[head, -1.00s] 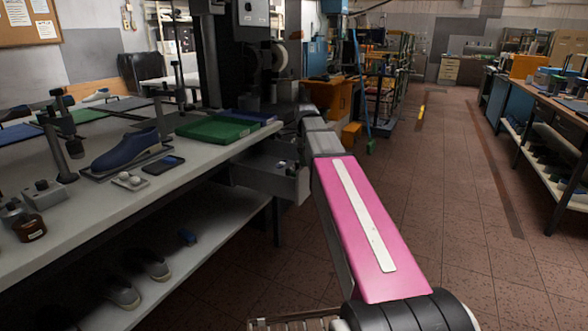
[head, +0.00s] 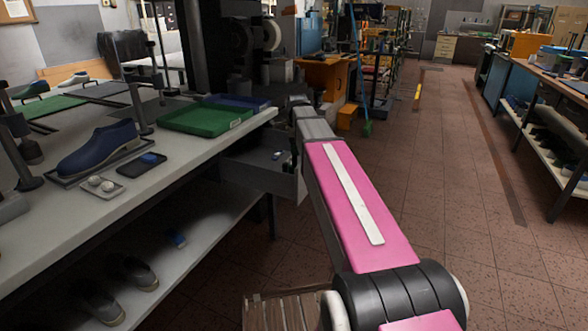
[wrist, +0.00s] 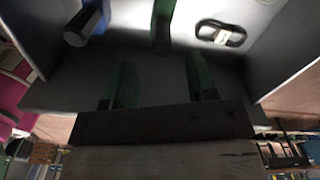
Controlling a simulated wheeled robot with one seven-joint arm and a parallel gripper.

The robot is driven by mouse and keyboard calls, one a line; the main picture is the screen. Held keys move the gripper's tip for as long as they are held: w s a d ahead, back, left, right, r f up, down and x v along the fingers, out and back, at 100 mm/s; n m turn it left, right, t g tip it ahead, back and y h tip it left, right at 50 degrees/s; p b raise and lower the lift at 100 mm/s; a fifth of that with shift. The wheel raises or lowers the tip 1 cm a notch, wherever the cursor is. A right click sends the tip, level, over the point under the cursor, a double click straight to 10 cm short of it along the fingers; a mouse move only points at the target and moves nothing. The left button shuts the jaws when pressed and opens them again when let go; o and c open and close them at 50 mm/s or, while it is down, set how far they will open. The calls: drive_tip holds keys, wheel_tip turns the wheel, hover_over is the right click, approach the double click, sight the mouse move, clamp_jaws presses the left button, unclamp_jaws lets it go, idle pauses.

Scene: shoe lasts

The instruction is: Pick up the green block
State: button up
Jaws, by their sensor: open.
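A narrow green piece (wrist: 162,25), which looks like the green block, lies inside a grey drawer-like bin at the top middle of the wrist view. My gripper (wrist: 160,62) is open and empty, its two greenish fingers pointing toward the bin's inside, with the green piece ahead and between their lines. A blue-and-dark piece (wrist: 86,24) lies to its left and a dark oval loop (wrist: 220,33) to its right. In the head view the open bin (head: 262,172) hangs under the bench; my fingers and the green piece cannot be made out there.
The bin's side walls stand close on both sides in the wrist view. In the head view a green tray (head: 205,121), a blue shoe (head: 100,150) and a small dark tray (head: 141,165) sit on the bench (head: 60,225). The floor (head: 440,190) on the right is clear.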

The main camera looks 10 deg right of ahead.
sight(295, 166)
drive_tip(key=shift+w+a+f, duration=0.1)
drive_tip(key=shift+a+f, duration=0.05)
drive_tip(key=shift+f, duration=1.35)
drive_tip(key=shift+w+a+f, duration=0.1)
drive_tip(key=shift+f, duration=1.4)
clamp_jaws()
